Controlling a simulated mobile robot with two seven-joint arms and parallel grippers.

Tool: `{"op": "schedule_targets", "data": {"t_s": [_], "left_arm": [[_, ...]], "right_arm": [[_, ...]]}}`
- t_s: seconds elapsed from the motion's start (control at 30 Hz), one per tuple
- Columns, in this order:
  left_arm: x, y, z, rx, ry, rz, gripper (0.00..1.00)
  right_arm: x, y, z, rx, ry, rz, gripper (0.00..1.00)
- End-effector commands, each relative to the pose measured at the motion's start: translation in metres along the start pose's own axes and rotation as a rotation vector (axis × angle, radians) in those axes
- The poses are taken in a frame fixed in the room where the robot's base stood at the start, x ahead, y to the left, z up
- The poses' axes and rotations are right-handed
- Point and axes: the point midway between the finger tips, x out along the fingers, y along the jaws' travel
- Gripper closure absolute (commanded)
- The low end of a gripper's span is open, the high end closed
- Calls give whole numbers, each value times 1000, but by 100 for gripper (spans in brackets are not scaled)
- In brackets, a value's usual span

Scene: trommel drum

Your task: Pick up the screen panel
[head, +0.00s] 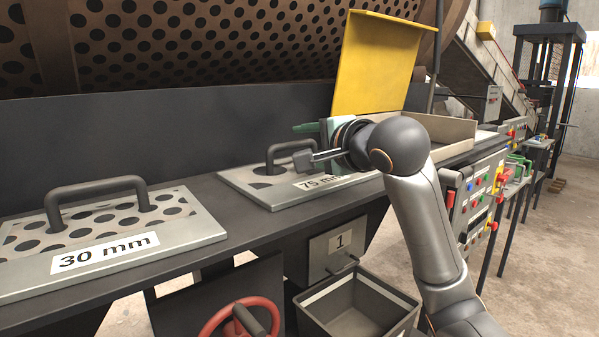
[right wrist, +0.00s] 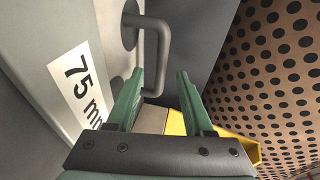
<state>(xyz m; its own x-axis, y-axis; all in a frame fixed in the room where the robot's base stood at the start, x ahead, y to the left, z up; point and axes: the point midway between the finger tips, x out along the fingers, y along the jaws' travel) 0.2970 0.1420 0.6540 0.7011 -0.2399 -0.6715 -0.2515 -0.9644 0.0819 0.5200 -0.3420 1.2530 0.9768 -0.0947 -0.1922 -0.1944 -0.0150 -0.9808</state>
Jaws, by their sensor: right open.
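Two screen panels lie on the dark bench. The 30 mm panel (head: 205,232) is at the left, with a dark arched handle (head: 95,184) and small holes. The 75 mm panel (head: 245,184) lies farther right, with larger holes and a similar handle (head: 272,158). My right gripper (head: 302,144) is over the right part of the 75 mm panel, partly hiding it. In the right wrist view the gripper (right wrist: 157,82) is open and empty, with green fingers. The 75 mm panel's handle (right wrist: 165,48) is just beyond the fingertips, between their lines. My left gripper is out of view.
A yellow raised flap (head: 372,62) and a beige tray (head: 448,134) stand behind my right arm. The perforated drum (head: 220,40) is at the back. Below are a grey bin (head: 352,312), a red handwheel (head: 238,312) and a button panel (head: 484,205).

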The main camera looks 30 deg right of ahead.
Motion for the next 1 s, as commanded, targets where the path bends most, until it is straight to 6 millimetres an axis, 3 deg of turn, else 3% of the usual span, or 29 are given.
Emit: {"op": "schedule_targets", "data": {"t_s": [0.2,0.47,0.9,1.0], "left_arm": [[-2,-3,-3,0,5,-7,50],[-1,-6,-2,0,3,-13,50],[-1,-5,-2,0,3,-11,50],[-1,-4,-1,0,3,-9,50]], "right_arm": [[27,-1,0,0,0,1,48],[29,0,0,0,-1,0,48],[29,-1,0,0,-1,0,97],[29,-1,0,0,-1,0,100]]}}
